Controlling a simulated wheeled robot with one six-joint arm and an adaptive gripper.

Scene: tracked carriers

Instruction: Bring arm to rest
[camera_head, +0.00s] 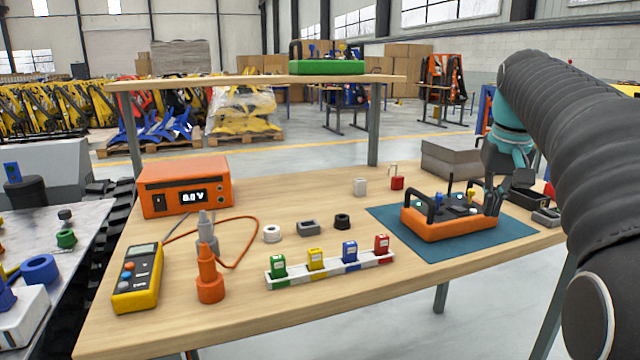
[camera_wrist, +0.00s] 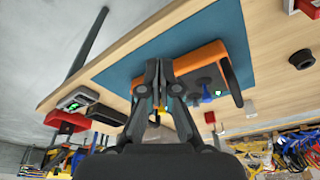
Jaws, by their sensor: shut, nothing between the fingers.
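My arm reaches in from the right in the head view, and my gripper (camera_head: 492,200) points down at the right end of the orange carrier (camera_head: 450,228). The carrier has a black handle and sits on a blue mat (camera_head: 515,232) on the wooden table. In the wrist view my gripper (camera_wrist: 160,65) is shut with nothing between its fingers, in front of the carrier (camera_wrist: 205,60). I cannot tell whether the fingertips touch the carrier. Small knobs on the carrier show, partly hidden by the gripper.
A grey box (camera_head: 450,160) and a dark tray (camera_head: 527,200) stand near my gripper. A white rack (camera_head: 330,270) with several coloured blocks, an orange power supply (camera_head: 184,186) and a yellow multimeter (camera_head: 137,280) are further left. A raised shelf (camera_head: 240,82) spans the back.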

